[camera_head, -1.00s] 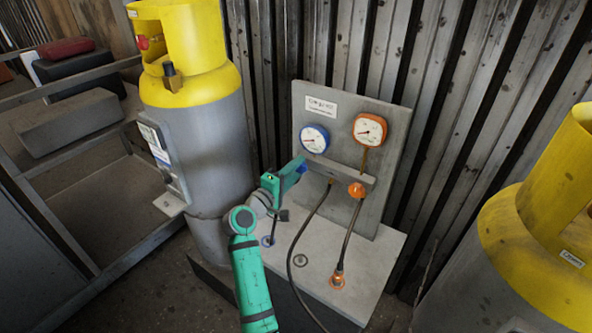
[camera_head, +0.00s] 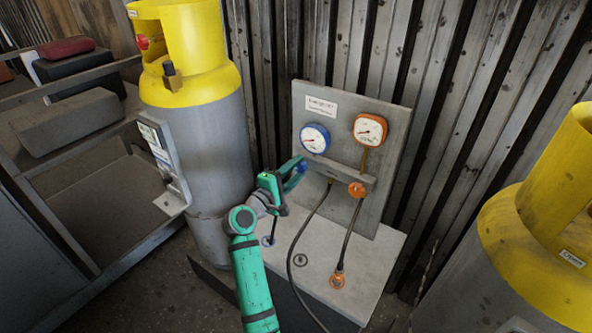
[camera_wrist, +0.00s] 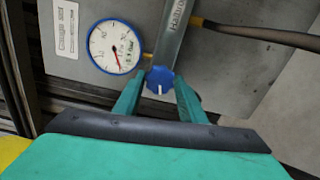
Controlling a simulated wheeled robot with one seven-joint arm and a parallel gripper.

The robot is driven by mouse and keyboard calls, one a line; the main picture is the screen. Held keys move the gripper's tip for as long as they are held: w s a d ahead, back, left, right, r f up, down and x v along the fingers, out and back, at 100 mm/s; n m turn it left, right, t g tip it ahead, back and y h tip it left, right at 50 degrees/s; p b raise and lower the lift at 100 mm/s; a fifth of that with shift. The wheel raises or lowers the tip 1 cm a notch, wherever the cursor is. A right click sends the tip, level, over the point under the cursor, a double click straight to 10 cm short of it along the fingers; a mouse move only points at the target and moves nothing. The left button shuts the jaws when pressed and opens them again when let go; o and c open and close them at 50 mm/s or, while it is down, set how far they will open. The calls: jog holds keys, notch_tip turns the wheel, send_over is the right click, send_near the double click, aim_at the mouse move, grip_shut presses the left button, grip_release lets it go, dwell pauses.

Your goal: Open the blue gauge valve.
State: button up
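The blue gauge valve is a small blue knob (camera_wrist: 160,80) with a white mark on its face, beside the blue-rimmed gauge (camera_wrist: 115,47) in the wrist view. My gripper (camera_wrist: 160,84) has one green finger on each side of the knob, and both appear to press on it, so it looks shut on the knob. In the head view my gripper (camera_head: 297,172) reaches the left end of the panel's grey bar and mostly covers the knob. The blue gauge (camera_head: 315,138) sits just above; its needle is too small to read surely.
An orange gauge (camera_head: 370,129) and orange knob (camera_head: 357,189) are on the same grey panel (camera_head: 390,195), to the right. Dark hoses run down to the base plate (camera_head: 370,262). Yellow-topped cylinders stand left (camera_head: 200,85) and right (camera_head: 530,240).

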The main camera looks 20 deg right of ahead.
jog(key=shift+o, duration=1.4)
jog(key=v, duration=1.1)
